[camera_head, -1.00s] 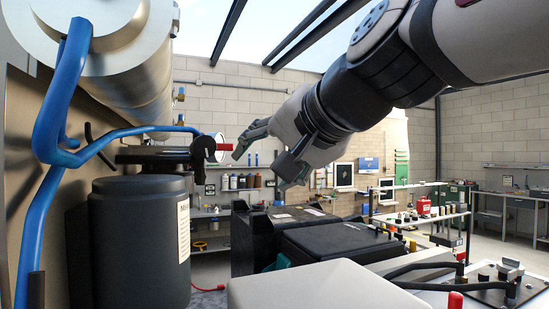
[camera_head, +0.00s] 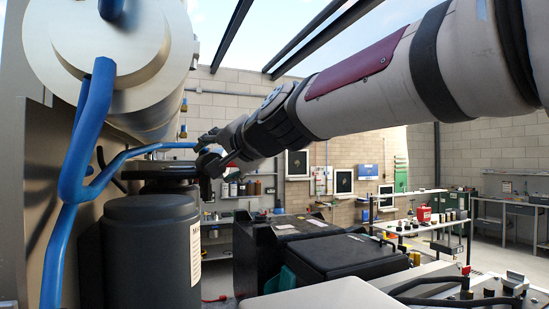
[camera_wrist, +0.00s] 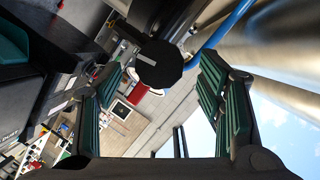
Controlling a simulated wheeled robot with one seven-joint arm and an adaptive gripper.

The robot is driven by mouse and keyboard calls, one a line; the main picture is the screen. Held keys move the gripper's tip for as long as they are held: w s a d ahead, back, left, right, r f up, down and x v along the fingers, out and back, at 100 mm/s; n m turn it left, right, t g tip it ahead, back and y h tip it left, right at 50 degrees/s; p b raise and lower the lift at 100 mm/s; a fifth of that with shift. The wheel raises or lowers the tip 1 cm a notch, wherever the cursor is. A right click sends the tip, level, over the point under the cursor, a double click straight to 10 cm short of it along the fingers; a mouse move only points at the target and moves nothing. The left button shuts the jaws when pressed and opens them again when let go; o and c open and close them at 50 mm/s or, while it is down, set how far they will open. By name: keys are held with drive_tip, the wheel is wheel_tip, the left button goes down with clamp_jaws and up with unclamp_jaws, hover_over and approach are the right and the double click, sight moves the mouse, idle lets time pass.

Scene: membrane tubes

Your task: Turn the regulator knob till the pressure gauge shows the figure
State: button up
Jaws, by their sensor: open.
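The regulator knob (camera_wrist: 160,64) is a dark, many-sided disc with a grey bar mark on its face, seen from the front in the wrist view. My gripper (camera_wrist: 163,75) is open, with one green-padded finger on each side of the knob; contact is not visible. In the head view, my gripper (camera_head: 210,158) reaches to the regulator beside the black canister and mostly hides the knob. Pieces of a white rim, perhaps the pressure gauge, show behind the knob in the wrist view. The gauge dial and its reading cannot be read.
A black canister (camera_head: 153,250) stands below the regulator. A blue hose (camera_head: 84,135) runs at the left, under a large metal membrane tube (camera_head: 115,50). Black cases (camera_head: 345,256) lie to the right. A workbench with a red box (camera_head: 424,214) stands farther back.

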drive_tip(key=shift+p+x, duration=0.95)
drive_tip(key=shift+x, duration=1.1)
drive_tip(key=c, duration=1.1)
